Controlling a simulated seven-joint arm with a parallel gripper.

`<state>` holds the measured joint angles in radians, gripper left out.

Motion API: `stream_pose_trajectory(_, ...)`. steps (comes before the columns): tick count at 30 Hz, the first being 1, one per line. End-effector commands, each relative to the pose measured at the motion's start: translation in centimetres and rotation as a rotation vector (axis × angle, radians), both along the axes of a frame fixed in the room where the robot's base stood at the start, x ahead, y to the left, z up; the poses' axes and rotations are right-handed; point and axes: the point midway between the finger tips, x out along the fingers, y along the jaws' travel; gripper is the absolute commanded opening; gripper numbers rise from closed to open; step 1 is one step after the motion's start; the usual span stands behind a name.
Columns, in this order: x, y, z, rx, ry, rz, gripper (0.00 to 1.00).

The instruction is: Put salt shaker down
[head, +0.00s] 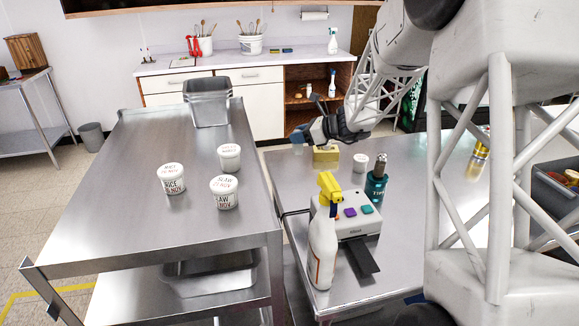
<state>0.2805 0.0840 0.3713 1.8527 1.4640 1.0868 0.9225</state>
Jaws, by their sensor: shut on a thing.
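My gripper (306,133) is in the upper middle of the head view, above the far left part of the right-hand steel table (400,215). It is shut on a small blue-grey thing (297,134), which I take for the salt shaker. The shaker is small and partly covered by the fingers, so its details are unclear. It appears held above the table, to the left of a yellow block (326,154). I cannot tell the exact gap beneath it.
A small white tub (360,162), teal bottle (376,184), label machine (352,222) and spray bottle (323,245) stand on the same table. The left steel table (130,235) holds three labelled tubs (224,192) and grey bins (207,108). Its near part is clear.

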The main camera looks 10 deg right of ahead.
Motion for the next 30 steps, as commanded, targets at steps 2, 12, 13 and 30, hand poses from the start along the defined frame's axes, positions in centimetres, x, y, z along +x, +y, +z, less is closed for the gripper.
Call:
stream_pose_trajectory(2,-0.1,0.2,-1.4,0.001,0.003,0.003,0.12)
stream_pose_trajectory(12,-0.1,0.1,-7.5,0.001,0.002,0.002,0.12)
stream_pose_trajectory(13,0.0,0.1,-8.0,0.002,0.002,0.002,0.12)
stream_pose_trajectory(30,0.0,0.1,-9.7,0.000,0.000,0.002,0.12)
